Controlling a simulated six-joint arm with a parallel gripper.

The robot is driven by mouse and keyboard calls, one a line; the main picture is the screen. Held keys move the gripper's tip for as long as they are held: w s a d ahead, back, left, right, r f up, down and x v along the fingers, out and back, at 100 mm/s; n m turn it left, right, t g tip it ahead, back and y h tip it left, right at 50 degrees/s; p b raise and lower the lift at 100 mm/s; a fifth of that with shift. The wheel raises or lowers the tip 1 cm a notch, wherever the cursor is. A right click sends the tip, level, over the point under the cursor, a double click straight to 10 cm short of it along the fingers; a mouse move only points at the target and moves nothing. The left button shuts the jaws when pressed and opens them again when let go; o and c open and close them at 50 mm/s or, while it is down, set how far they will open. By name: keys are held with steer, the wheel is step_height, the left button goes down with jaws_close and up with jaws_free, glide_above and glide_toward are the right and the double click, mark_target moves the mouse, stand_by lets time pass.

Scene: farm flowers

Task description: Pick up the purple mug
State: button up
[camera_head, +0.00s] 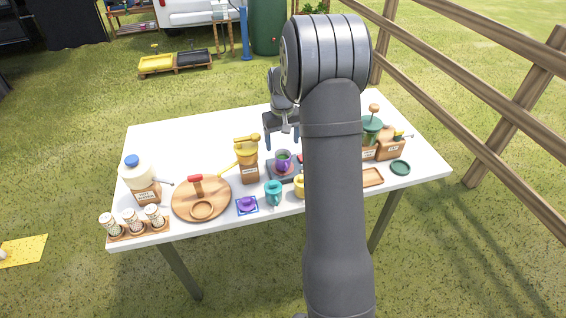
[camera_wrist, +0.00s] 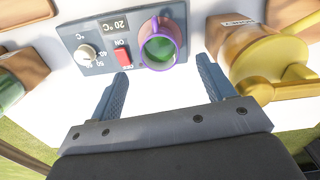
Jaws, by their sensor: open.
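The purple mug (camera_head: 283,162) stands upright on a dark hot plate (camera_head: 281,174) near the table's middle. In the wrist view the purple mug (camera_wrist: 159,27) shows from above, with a purple rim and handle, a pinkish body and green inside. The hot plate (camera_wrist: 75,37) has a white knob and a red switch beside the mug. My gripper (camera_head: 281,143) is above the table, close behind the mug. In the wrist view my gripper (camera_wrist: 164,72) is open and empty, and the mug lies just beyond the fingertips, between their lines.
A yellow dispenser (camera_wrist: 275,62) on a wooden block stands close to one finger. A teal mug (camera_head: 273,193) and a yellow mug (camera_head: 300,187), partly behind my arm, stand in front. A round wooden board (camera_head: 186,210) lies left. Bare white table (camera_head: 190,137) shows back left.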

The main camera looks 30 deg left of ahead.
step_height(320, 180, up, 10)
steer(key=s+n, duration=0.1)
steer(key=n, duration=0.5)
glide_toward(283, 155)
steer(key=s+d+f, duration=0.2)
steer(key=s, duration=0.1)
steer(key=shift+n+t, duration=0.3)
steer(key=shift+n, duration=0.1)
steer(key=shift+w+a+f, duration=0.15)
steer(key=shift+f, duration=0.8)
steer(key=shift+w+a+f, duration=0.1)
steer(key=shift+a+f, duration=0.05)
steer(key=shift+f, duration=0.85)
steer(key=shift+w+a+f, duration=0.15)
steer(key=shift+f, duration=0.8)
steer(key=shift+r, duration=0.1)
steer(key=c, duration=1.2)
steer(key=shift+o, duration=0.2)
